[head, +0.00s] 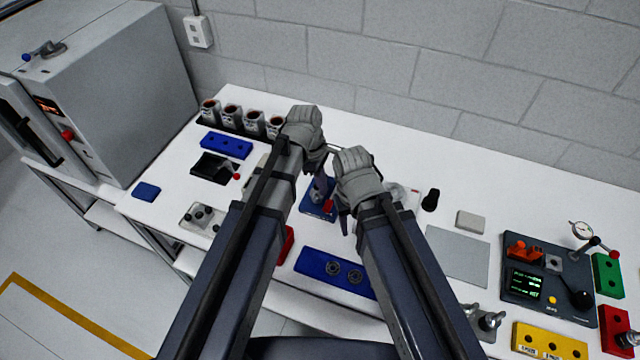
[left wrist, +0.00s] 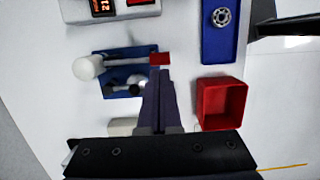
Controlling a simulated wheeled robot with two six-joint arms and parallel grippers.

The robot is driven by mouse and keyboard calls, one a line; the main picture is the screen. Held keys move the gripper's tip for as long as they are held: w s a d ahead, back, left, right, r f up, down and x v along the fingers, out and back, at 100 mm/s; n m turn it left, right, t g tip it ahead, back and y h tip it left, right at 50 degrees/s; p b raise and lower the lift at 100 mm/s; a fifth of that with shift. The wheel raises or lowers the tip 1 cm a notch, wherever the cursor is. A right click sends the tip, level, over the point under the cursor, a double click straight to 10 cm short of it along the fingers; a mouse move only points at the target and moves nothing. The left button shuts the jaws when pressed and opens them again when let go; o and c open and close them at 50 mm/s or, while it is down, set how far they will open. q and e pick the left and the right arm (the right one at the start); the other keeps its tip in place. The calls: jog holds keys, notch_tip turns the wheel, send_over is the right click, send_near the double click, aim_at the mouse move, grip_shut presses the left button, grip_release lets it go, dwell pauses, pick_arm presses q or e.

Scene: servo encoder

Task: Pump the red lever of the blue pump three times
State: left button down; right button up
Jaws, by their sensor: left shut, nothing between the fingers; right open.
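The blue pump (head: 309,210) stands on the white bench near the middle of the head view, partly hidden by my arms. Its lever has a red end (head: 328,206). In the left wrist view the blue base (left wrist: 112,50) lies left of my fingers, with the red lever end (left wrist: 160,58) just beyond their tips. My left gripper (head: 321,186) is shut and empty, pointing down at the lever end; it also shows in the left wrist view (left wrist: 160,73). I cannot tell whether it touches the lever. My right gripper (head: 344,224) is open, just right of the pump, partly hidden.
A red open box (left wrist: 220,102) stands near the pump. A blue tray (head: 312,262) with grey rings lies in front. Several cups (head: 230,118) stand at the back left. A grey plate (head: 457,255) and a dark panel with a screen (head: 548,280) lie to the right.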

aim_at(324, 209)
pick_arm(q)
jog(key=shift+s+d+f+b, duration=0.1)
jog(key=shift+d+f+b, duration=0.15)
jog(key=shift+f+b, duration=0.8)
jog(key=shift+s+d+f+b, duration=0.1)
jog(key=shift+d+f+b, duration=0.1)
jog(key=shift+f+b, duration=0.85)
pick_arm(e)
jog(key=shift+f+p, duration=0.3)
jog(key=shift+f, duration=2.05)
pick_arm(q)
jog(key=shift+f, duration=0.25)
